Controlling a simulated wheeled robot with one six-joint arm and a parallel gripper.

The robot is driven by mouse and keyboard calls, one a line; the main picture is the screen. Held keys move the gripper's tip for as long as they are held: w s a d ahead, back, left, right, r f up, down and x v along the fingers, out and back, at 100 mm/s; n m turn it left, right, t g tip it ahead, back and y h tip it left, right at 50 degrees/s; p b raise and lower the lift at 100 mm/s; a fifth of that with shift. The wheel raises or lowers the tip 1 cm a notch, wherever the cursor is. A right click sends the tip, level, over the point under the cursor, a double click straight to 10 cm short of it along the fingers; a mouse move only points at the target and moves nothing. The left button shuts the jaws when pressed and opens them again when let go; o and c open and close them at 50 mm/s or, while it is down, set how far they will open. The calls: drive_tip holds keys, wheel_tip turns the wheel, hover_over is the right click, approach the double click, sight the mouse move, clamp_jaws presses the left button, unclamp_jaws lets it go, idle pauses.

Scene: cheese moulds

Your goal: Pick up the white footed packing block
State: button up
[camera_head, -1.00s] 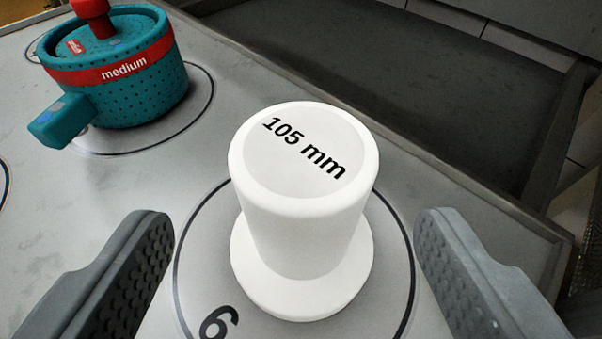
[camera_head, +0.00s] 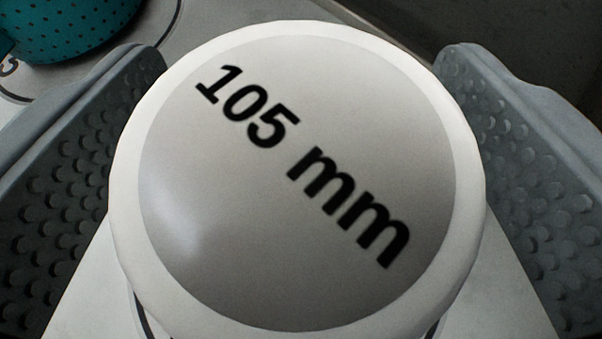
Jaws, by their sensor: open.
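The white footed packing block (camera_head: 300,180) fills the middle of the view, seen from above. Its round grey top face reads "105 mm". Its foot is hidden under the top. My gripper (camera_head: 305,150) is open, with one grey studded finger on the left of the block and one on the right. The block's top stands between the fingers. The left finger looks very close to the block's rim; I cannot tell whether it touches. A narrow gap shows at the right finger's lower part.
Part of a teal dotted mould (camera_head: 70,28) shows at the upper left, beyond the left finger. The light grey table top (camera_head: 490,300) shows below the fingers. A dark area lies beyond the table at the upper right.

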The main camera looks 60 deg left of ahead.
drive_tip(key=c, duration=1.3)
drive_tip(key=shift+r, duration=0.15)
